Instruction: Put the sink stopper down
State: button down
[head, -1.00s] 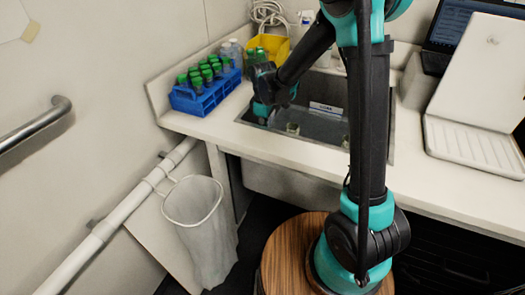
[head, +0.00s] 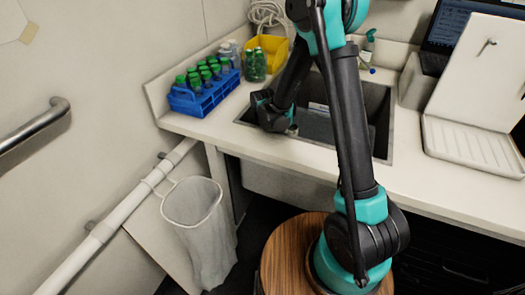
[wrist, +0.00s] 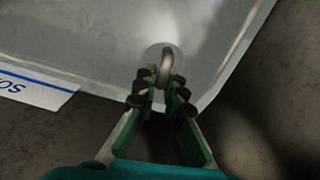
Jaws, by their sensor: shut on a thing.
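My gripper (wrist: 162,92) has its green fingers with dark tips closed together around a small metal ring. I take this ring to be the handle of the sink stopper (wrist: 167,62). A pale round patch shows around the ring, against a light grey, smooth surface. I cannot tell whether the stopper touches that surface.
A blue rack (head: 200,98) of green-capped bottles stands left of the sink, with a yellow bin (head: 272,52) behind. A white label strip (wrist: 35,88) with blue print lies left in the wrist view. A bin with a liner (head: 200,225) hangs below the counter.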

jog(key=c, duration=1.6)
grip_release()
jog(key=shift+f, duration=0.15)
jog(key=r, duration=1.2)
jog(key=shift+s+r, duration=0.15)
jog(key=shift+s, duration=0.05)
